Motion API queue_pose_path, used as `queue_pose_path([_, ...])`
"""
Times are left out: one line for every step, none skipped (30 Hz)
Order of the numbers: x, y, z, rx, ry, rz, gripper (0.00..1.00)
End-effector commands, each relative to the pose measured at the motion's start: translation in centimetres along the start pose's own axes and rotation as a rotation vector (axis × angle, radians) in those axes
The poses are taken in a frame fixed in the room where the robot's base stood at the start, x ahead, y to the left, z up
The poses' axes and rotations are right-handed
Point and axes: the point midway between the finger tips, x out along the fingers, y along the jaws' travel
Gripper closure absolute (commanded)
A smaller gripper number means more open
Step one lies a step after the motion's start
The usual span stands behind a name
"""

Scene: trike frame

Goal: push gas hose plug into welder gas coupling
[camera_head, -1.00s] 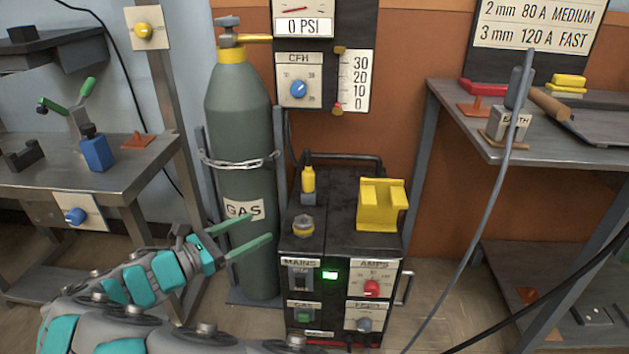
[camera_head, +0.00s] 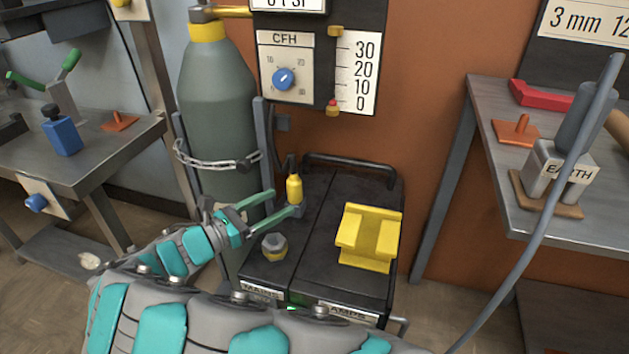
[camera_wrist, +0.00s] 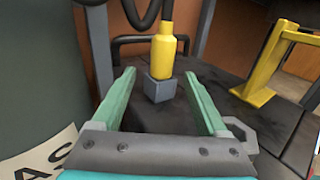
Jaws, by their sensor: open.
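The yellow gas hose plug (camera_head: 294,188), with a black hose at its top, stands upright on a small grey-blue square block (camera_wrist: 160,90) on the welder (camera_head: 330,222). I cannot tell whether it is seated in the block. Which of the two is the gas coupling is not labelled. My gripper (camera_head: 287,201) is open and empty at the plug. In the wrist view, plug and block show between and just beyond the fingertips.
A yellow bracket (camera_head: 368,236) stands right of the plug on the welder. The chained gas cylinder (camera_head: 217,110) is close on the left, and a black handle bar (camera_head: 350,162) runs along the back. The flow panel (camera_head: 290,68) is above. The right bench (camera_head: 540,222) is apart.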

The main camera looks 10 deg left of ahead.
Motion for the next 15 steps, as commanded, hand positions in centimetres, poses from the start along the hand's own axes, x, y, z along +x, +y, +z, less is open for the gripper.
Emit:
queue_pose_path([0.0,0.0,0.0,0.0,0.0,0.001,0.23])
queue_pose_path([0.0,0.0,0.0,0.0,0.0,0.0,0.23])
queue_pose_path([0.1,0.0,0.0,0.0,0.0,0.0,0.23])
queue_pose_path([0.2,0.0,0.0,0.0,0.0,0.0,0.23])
queue_pose_path([0.4,0.0,0.0,0.0,-0.001,-0.001,0.23])
queue_pose_path([0.7,0.0,0.0,0.001,-0.001,-0.002,0.23])
queue_pose_path([1.0,0.0,0.0,0.001,-0.002,-0.002,0.23])
queue_pose_path([1.3,-0.1,0.0,0.001,-0.001,-0.002,0.23])
queue_pose_path([1.8,0.0,0.0,0.001,-0.001,-0.002,0.23])
queue_pose_path([2.1,0.0,0.0,0.001,0.0,-0.001,0.23])
queue_pose_path([2.3,0.0,-0.1,0.001,0.001,0.0,0.23])
queue_pose_path([2.6,0.0,-0.1,0.002,0.002,0.0,0.23])
queue_pose_path([2.8,0.0,-0.1,0.001,0.002,0.001,0.23])
queue_pose_path([3.0,0.0,-0.1,0.001,0.001,0.001,0.23])
queue_pose_path([3.2,0.0,-0.1,0.001,0.001,0.001,0.23])
